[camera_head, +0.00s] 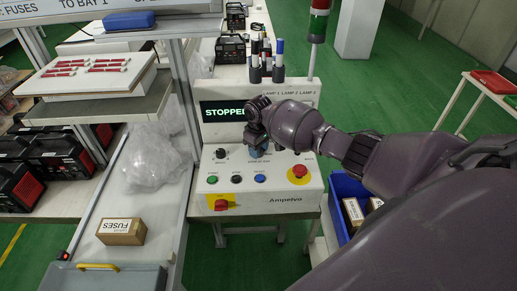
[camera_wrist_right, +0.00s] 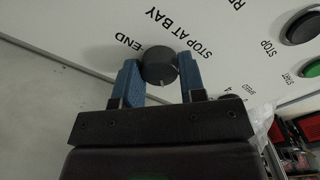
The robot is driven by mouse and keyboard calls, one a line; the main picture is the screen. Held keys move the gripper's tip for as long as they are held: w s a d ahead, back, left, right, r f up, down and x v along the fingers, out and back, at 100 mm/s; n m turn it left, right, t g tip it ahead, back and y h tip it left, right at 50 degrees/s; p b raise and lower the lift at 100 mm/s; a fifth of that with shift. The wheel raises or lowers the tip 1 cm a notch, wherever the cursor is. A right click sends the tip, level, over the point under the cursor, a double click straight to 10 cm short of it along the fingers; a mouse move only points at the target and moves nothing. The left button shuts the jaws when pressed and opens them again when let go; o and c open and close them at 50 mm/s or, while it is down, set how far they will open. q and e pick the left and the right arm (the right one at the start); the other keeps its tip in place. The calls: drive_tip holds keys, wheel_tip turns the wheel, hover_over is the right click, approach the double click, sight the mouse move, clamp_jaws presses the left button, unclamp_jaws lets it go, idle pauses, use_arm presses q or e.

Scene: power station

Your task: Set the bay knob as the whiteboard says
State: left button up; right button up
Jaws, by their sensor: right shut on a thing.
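The bay knob (camera_wrist_right: 159,64) is a dark round knob on the white panel, by the printed words STOP AT BAY and END in the right wrist view. A small light mark shows on its lower edge. My right gripper (camera_wrist_right: 158,70) is shut on it, one blue finger on each side. In the head view my right gripper (camera_head: 262,150) is at the panel of the control box (camera_head: 282,206) and hides the knob. The whiteboard (camera_head: 110,7) shows only its bottom edge, with FUSES and TO BAY 1 readable. My left gripper is not in view.
The display (camera_head: 222,111) reads STOPPED. A red emergency button (camera_head: 299,172), a small black knob (camera_head: 221,153), several push buttons and a red-yellow switch (camera_head: 221,203) are close by. A pen holder (camera_head: 265,72) and lamp column (camera_head: 318,22) stand behind. A blue crate (camera_head: 340,215) is at right.

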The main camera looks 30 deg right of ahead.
drive_tip(key=n, duration=0.4)
drive_tip(key=shift+r+n, duration=0.1)
drive_tip(key=shift+n, duration=2.1)
drive_tip(key=o, duration=0.9)
wheel_tip(320, 180, up, 11)
drive_tip(key=shift+f+b, duration=0.1)
drive_tip(key=shift+b, duration=0.25)
drive_tip(key=shift+s+f, duration=0.1)
